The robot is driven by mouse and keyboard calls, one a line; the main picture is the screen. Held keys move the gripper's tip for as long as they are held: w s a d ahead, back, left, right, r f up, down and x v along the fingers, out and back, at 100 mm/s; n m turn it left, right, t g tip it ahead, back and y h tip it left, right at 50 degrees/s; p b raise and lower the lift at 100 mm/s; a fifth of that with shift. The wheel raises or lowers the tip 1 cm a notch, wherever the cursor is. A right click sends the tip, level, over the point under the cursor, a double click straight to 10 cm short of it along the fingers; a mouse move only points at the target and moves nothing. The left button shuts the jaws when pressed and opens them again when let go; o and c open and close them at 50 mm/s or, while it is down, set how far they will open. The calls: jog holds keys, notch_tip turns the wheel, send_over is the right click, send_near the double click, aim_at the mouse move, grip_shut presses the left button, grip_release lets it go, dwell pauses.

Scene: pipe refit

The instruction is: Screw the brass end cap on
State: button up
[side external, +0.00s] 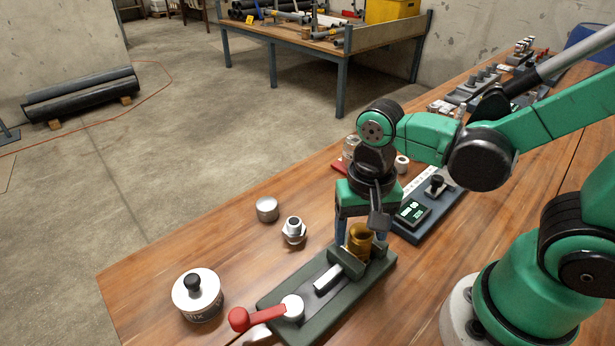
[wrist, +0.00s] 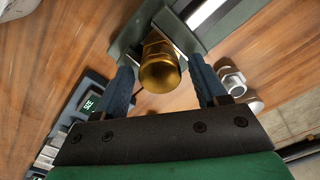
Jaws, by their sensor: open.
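The brass end cap (side external: 359,239) is upright at the vise, by the jaws of the dark green vise (side external: 272,297). In the wrist view the brass cap (wrist: 160,70) shows between my gripper's two blue fingers, with a gap on each side. My gripper (side external: 357,232) is open and low over the cap; its fingers (wrist: 166,88) are apart. Whatever is below the cap is mostly hidden, so I cannot tell how far it sits on a thread.
The vise's red handle (side external: 240,318) sticks out at the front left. A steel fitting (side external: 293,230), a grey cap (side external: 267,209) and a white tin (side external: 197,294) stand to the left. A device with a green display (side external: 412,211) stands close on the right.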

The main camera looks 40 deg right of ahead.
jog(key=shift+n, duration=0.6)
jog(key=n, duration=0.5)
jog(key=shift+n, duration=0.3)
jog(key=shift+n, duration=0.3)
jog(key=n, duration=0.5)
jog(key=shift+n, duration=0.4)
